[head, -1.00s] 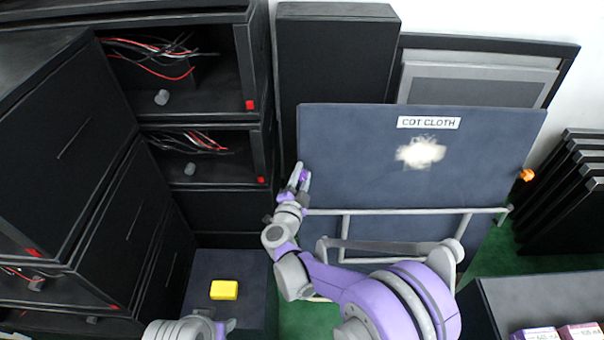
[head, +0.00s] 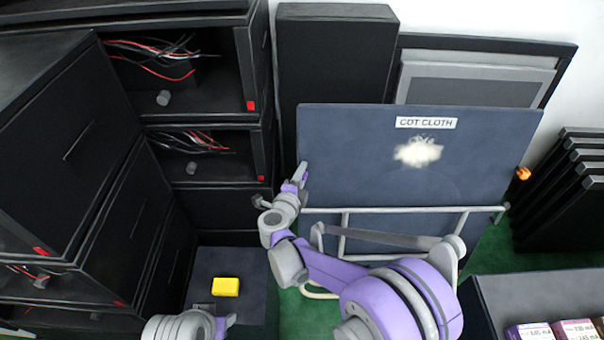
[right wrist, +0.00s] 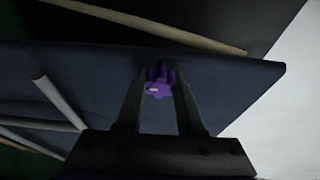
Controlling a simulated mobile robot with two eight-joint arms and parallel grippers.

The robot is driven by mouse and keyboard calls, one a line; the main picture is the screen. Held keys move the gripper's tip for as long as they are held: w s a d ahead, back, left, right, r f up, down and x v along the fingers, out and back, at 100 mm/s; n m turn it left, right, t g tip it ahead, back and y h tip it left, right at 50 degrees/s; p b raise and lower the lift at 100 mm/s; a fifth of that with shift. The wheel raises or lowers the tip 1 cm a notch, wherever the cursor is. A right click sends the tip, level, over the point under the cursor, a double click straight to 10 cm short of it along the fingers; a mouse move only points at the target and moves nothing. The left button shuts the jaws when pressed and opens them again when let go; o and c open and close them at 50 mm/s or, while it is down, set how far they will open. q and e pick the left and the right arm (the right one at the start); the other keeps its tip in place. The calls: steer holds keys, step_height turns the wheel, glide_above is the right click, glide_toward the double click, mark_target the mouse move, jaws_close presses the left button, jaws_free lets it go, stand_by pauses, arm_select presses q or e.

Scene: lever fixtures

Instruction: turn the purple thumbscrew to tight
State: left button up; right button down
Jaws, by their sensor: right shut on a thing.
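The purple thumbscrew (right wrist: 158,84) shows in the right wrist view, at the edge of a dark blue panel (head: 360,165). It is small and lobed, with a pale mark on its face. My right gripper (right wrist: 161,72) is shut on it, one dark finger on each side. In the head view my right gripper (head: 304,172) is at the panel's left edge, and its fingers largely hide the thumbscrew there. Part of my left arm shows at the bottom of the head view; its fingers cannot be made out clearly.
The panel carries a "CDT CLOTH" label (head: 426,123), a pale tuft (head: 418,153) and an orange knob (head: 523,173) on its right edge. A grey rail (head: 400,209) crosses below. Black cabinets (head: 75,150) stand left. A yellow block (head: 225,287) lies on a dark surface.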

stand_by(0.4)
steer(key=c, duration=0.5)
jaws_free()
steer(key=p+v, duration=0.1)
steer(key=v, duration=1)
steer(key=shift+w+d, duration=0.1)
